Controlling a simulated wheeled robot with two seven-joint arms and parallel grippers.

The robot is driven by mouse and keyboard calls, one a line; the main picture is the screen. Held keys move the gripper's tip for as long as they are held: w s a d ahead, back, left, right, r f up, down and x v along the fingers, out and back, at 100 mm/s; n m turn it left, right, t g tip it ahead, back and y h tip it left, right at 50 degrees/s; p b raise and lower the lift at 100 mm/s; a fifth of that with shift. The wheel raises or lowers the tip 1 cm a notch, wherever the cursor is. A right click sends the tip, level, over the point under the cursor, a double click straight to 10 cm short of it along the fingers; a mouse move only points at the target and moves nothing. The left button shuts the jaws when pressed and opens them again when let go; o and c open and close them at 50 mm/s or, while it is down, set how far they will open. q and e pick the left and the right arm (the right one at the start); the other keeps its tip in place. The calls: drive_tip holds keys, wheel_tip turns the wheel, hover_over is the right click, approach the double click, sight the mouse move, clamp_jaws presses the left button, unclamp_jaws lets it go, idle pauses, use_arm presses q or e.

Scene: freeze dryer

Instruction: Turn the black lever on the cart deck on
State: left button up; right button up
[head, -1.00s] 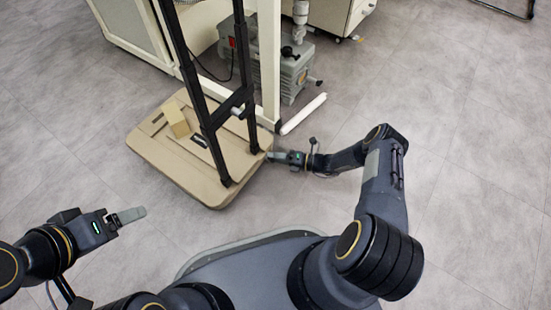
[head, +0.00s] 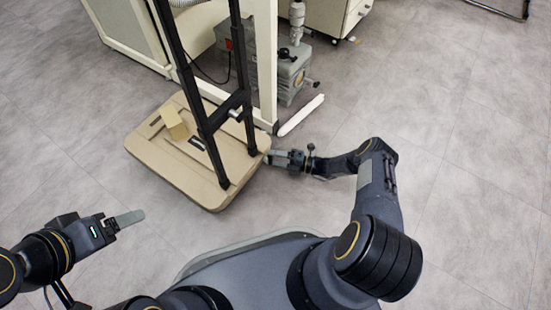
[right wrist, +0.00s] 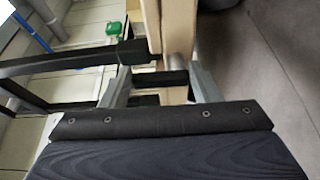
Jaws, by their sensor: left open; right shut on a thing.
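The tan cart deck (head: 175,168) lies low, left of centre in the head view, with black uprights rising from it. My right gripper (head: 271,157) is at the right edge of the deck. In the right wrist view, a short black bar, which looks like the black lever (right wrist: 160,79), spans between the fingers of the right gripper (right wrist: 160,90), beside the deck's edge and a grey metal stub. The gripper is shut on it. In the head view the lever is hidden by the fingers. My left gripper (head: 126,219) is open and empty over the floor, away from the cart.
A tan block (head: 174,124) sits on the deck. A grey pump (head: 291,78) stands on the floor behind the cart, next to a cream frame post (head: 265,65). A white bar (head: 301,115) lies at its foot. The grey floor to the right is clear.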

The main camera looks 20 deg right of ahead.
drive_tip(key=o, duration=1)
drive_tip(key=v, duration=0.8)
drive_tip(key=shift+p, duration=0.3)
